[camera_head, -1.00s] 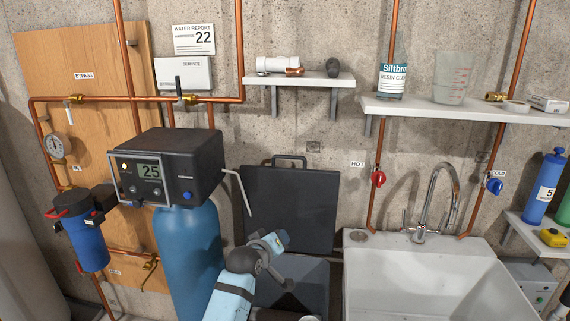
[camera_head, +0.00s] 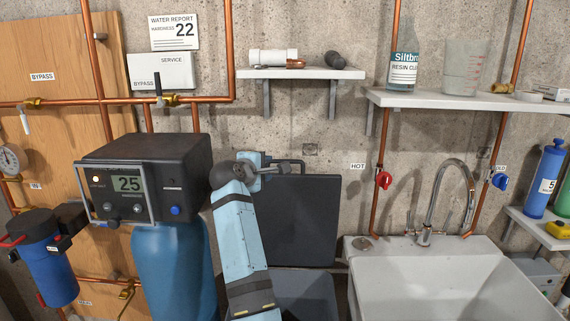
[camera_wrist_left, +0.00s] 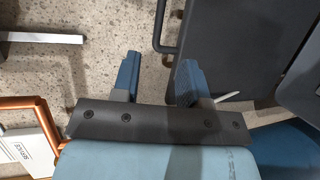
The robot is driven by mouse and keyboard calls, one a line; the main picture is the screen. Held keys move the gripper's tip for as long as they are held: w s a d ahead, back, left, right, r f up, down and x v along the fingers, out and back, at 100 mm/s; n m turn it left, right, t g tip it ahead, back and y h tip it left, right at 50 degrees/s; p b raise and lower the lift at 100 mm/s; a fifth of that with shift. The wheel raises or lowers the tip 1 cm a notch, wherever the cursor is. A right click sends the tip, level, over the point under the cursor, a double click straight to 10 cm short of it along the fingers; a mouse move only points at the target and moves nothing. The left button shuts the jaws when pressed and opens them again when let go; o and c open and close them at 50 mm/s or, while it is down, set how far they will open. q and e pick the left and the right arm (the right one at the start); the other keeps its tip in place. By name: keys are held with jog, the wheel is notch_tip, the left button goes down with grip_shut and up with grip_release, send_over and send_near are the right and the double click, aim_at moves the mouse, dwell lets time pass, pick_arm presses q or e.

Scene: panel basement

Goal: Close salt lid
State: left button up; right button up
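The salt lid (camera_head: 298,225) is a dark grey panel standing upright, raised against the wall behind the open salt bin (camera_head: 318,292). Its bar handle is at the top edge. In the head view my left gripper (camera_head: 268,167) is at the handle's left part, level with the lid's top. In the left wrist view the gripper (camera_wrist_left: 158,62) has its two blue fingers apart with nothing clamped between them. The dark handle (camera_wrist_left: 160,28) shows just beyond the fingertips, and the lid (camera_wrist_left: 225,45) is to the right. The right gripper is not in view.
The water softener (camera_head: 155,175) with its blue tank stands close left of my left arm. A white sink (camera_head: 440,285) is to the right of the bin. A wall shelf (camera_head: 300,74) is above the lid. Copper pipes run along the wall.

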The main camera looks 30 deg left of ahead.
pick_arm(q)
jog(key=x, duration=1.3)
jog(key=shift+s, duration=0.1)
grip_shut()
